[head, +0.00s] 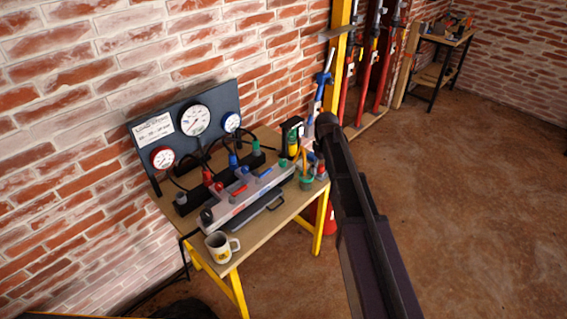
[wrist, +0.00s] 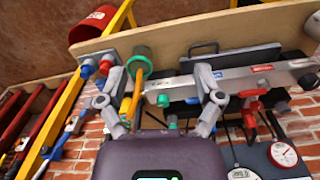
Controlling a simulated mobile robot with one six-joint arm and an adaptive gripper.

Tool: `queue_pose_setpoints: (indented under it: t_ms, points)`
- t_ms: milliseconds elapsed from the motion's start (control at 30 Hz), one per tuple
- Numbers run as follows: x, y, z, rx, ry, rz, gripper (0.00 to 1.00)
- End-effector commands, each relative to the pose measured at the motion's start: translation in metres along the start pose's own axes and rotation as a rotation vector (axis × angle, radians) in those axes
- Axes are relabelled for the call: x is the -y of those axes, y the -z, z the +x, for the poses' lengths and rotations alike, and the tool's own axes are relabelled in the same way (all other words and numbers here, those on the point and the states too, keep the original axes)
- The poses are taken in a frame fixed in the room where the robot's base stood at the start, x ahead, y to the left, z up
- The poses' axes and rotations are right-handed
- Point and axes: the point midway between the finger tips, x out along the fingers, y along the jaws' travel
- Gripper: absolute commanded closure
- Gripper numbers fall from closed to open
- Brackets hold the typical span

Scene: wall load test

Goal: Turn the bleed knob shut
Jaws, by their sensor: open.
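A long grey manifold (head: 250,193) lies on the bench top with red and blue handles. A small green knob (head: 283,163) sits at its right end; I take it for the bleed knob, though no label is readable. In the wrist view the green knob (wrist: 163,101) shows at the manifold's near end, between my fingers and beyond them. My gripper (wrist: 160,103) is open and empty, its fingers spread to either side of the knob, apart from it as far as I can tell. In the head view my arm hides most of the gripper.
A gauge panel (head: 187,130) stands behind the manifold, and a white mug (head: 219,246) at the bench's front left. The floor (head: 450,220) at right is clear.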

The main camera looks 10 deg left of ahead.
Motion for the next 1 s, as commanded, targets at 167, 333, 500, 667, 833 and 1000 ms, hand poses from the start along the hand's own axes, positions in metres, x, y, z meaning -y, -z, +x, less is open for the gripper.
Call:
queue_pose_setpoints:
  t_ms: [167,333,500,667,833,1000]
  points:
    - [-0.013,0.098,0.004,-0.002,-0.002,-0.233,0.15]
    - [-0.012,0.172,0.007,-0.003,-0.004,-0.433,0.15]
    - [-0.008,0.219,0.009,-0.004,-0.006,-0.571,0.15]
    - [-0.005,0.237,0.009,-0.004,-0.007,-0.629,0.15]
    - [-0.004,0.238,0.009,-0.004,-0.007,-0.639,0.15]
    - [-0.004,0.237,0.009,-0.004,-0.007,-0.637,0.15]
